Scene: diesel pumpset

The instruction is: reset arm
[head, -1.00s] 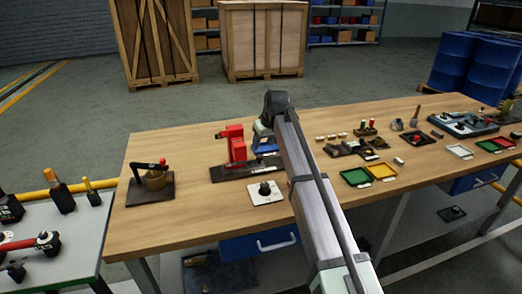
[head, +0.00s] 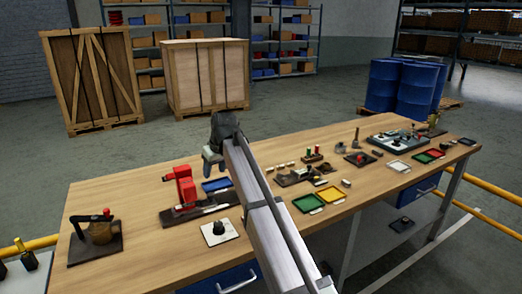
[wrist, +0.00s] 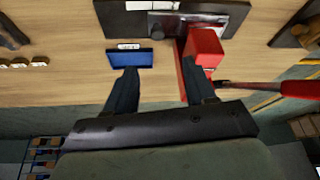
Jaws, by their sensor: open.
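My arm reaches up from the bottom of the head view across the workbench (head: 150,188). My gripper (head: 212,160) is at its far end, above the bench near the red device (head: 185,188) and the blue tray (head: 216,185). In the wrist view my gripper (wrist: 158,88) is open, with its two dark fingers apart and nothing between them. The blue tray (wrist: 130,60) lies past the left finger. The red device (wrist: 205,45) stands beyond the right finger. I cannot tell whether the right finger touches it.
A dark base with a brown block (head: 98,240) is at the bench's left end. A white plate with a black knob (head: 218,232) is near the front. Green (head: 308,203) and yellow (head: 331,193) trays lie right of my arm. Wooden crates (head: 205,75) and blue drums (head: 405,85) stand behind.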

